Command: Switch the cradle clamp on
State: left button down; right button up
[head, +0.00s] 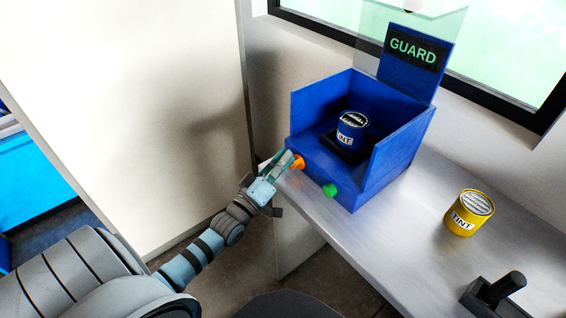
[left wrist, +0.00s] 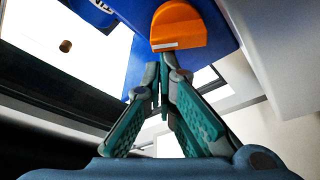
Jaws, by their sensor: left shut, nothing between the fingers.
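A blue box (head: 402,150) stands on the metal table, and its front face carries an orange knob (head: 299,162) and a green knob (head: 330,190). A blue TINT can (head: 353,125) sits inside it on a black base (head: 340,147). My left gripper (head: 287,157) is shut and empty, right beside the orange knob. In the left wrist view its closed fingertips (left wrist: 166,66) lie just below the orange knob (left wrist: 178,28), which has a white mark along its edge. I cannot tell whether they touch it. My right gripper is not in view.
A GUARD sign (head: 414,50) rises at the back of the box, with a clear panel behind it. A yellow TINT can (head: 470,213) stands on the metal table (head: 400,240). A black lever (head: 500,290) is at the lower right.

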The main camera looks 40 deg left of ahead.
pick_arm(q)
jog(key=shift+s+d+r+m+t+h+b, duration=0.15)
jog(key=shift+m+h+b, duration=0.15)
jog(key=shift+m, duration=0.4)
jog(key=shift+w+d+f+m+t+h+b, duration=0.15)
jog(key=shift+m+b, duration=0.1)
jog(key=shift+m, duration=0.45)
jog(key=shift+s+d+r+m+h+b, duration=0.15)
jog(key=shift+m+h+b, duration=0.15)
jog(key=shift+m, duration=0.4)
notch_tip(320, 180, up, 4)
jog(key=a+p, duration=0.3)
jog(key=f+v, duration=0.1)
jog(key=v, duration=0.8)
jog(key=shift+d+p, duration=0.35)
jog(key=shift+d, duration=0.05)
jog(key=shift+s, duration=0.15)
